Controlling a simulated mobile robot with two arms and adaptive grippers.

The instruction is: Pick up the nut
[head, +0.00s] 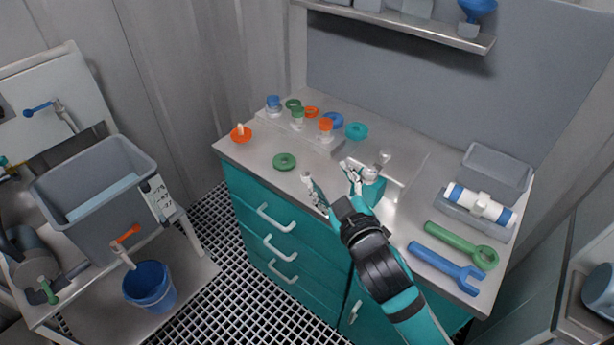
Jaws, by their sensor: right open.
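Several ring-shaped pieces that look like nuts lie on the metal worktop; I cannot tell which one the task means. A green ring (284,161) lies flat by itself near the front edge. A teal ring (357,130), a blue ring (334,120), an orange ring (311,112) and another green ring (293,104) lie further back. My right gripper (328,172) is open above the front of the worktop, fingers apart, with nothing visible between them. It is to the right of the front green ring and apart from it. My left gripper is out of view.
Capped fittings stand among the rings, and an orange piece (241,134) sits at the left corner. A sink (407,165) lies behind my right gripper. A green wrench (461,245), blue wrench (447,266) and grey bin (497,172) occupy the right side. A shelf (400,20) overhangs the back.

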